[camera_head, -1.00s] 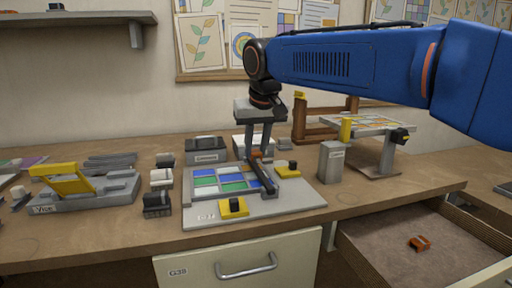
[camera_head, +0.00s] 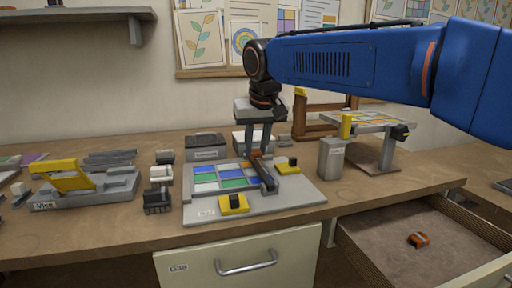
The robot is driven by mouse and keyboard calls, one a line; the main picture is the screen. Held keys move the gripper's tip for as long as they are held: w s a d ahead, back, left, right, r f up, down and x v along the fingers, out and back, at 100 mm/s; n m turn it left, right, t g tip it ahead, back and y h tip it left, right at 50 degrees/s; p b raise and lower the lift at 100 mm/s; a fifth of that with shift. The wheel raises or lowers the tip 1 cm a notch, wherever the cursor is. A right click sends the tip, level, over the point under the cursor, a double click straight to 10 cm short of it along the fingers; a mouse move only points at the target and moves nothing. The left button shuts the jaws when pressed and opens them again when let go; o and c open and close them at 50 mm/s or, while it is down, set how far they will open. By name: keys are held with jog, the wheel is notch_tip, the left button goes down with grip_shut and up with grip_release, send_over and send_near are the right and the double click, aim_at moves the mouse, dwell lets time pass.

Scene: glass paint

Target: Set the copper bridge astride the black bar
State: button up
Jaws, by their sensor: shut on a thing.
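The black bar (camera_head: 266,176) lies slantwise across the right part of the glass panel (camera_head: 232,184), which has blue, green and white panes. My gripper (camera_head: 258,152) points down over the bar's far end. It is shut on the copper bridge (camera_head: 257,154), a small orange-brown piece mostly hidden between the fingers. The bridge is at the bar's far end; I cannot tell whether it sits fully astride it or is just above. A second copper-coloured piece (camera_head: 418,240) lies in the open drawer (camera_head: 440,225).
The panel's grey board (camera_head: 300,196) carries yellow blocks with black knobs (camera_head: 233,204) (camera_head: 287,166). A grey box (camera_head: 331,158) stands to the right, a stand with a tilted top (camera_head: 370,122) behind it. A yellow-and-grey vice (camera_head: 85,185) and small dark blocks (camera_head: 158,200) are at left.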

jog(key=shift+f, duration=0.4)
dwell(0.8)
jog(key=shift+f, duration=0.8)
jog(key=o, duration=1.1)
jog(key=shift+r, duration=0.1)
jog(key=shift+r, duration=3.4)
